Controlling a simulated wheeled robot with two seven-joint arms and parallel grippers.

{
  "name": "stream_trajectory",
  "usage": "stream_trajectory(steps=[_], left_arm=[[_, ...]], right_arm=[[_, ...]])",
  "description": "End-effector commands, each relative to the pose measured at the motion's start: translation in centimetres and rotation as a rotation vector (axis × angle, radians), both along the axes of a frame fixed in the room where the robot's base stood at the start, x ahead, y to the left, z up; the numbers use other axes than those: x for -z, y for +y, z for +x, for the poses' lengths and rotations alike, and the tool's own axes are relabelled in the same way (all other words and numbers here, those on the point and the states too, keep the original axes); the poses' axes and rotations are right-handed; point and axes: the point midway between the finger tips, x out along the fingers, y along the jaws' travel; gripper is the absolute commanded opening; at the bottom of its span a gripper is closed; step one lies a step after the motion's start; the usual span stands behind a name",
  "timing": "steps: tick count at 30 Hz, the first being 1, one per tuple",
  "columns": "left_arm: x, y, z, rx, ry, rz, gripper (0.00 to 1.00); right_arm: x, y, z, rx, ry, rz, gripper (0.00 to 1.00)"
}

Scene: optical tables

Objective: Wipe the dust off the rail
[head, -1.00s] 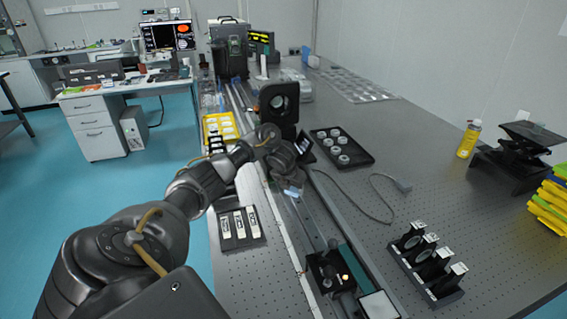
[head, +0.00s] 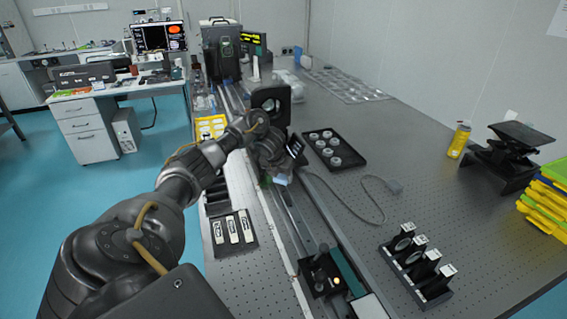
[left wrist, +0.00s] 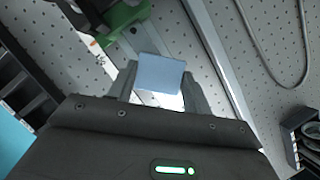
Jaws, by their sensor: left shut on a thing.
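The rail (head: 283,214) is a long grey track running along the optical table from the front toward the back. My left gripper (head: 281,178) is over the rail, in front of a black mount with a round opening (head: 271,105). In the left wrist view my left gripper (left wrist: 158,90) is shut on a pale blue wipe (left wrist: 160,74), held between its two fingers. The wipe lies over the rail (left wrist: 216,62) area; whether it touches the surface I cannot tell. Dust is too small to make out. My right gripper is not in view.
A black tray of round parts (head: 349,164) and a cable (head: 362,200) lie right of the rail. A carriage with a lit orange spot (head: 322,274) sits on the rail's near end. A holder with upright optics (head: 418,266) stands at right. A green-and-black part (left wrist: 112,18) is close ahead.

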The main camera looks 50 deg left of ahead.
Motion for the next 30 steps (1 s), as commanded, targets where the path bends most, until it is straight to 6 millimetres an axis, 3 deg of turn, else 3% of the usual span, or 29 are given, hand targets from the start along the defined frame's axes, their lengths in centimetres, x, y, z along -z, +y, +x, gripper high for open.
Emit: stream_trajectory(steps=[1, 10, 30], left_arm=[[-0.9, 0.1, -0.1, 0.000, 0.000, 0.001, 0.31], [-3.3, 0.4, -0.4, -0.006, 0.000, 0.000, 0.31], [-3.5, 0.2, -0.3, 0.007, -0.001, 0.000, 0.31]], right_arm=[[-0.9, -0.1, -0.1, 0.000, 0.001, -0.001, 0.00], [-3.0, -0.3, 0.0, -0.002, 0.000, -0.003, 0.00], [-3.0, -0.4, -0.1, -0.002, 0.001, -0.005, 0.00]])
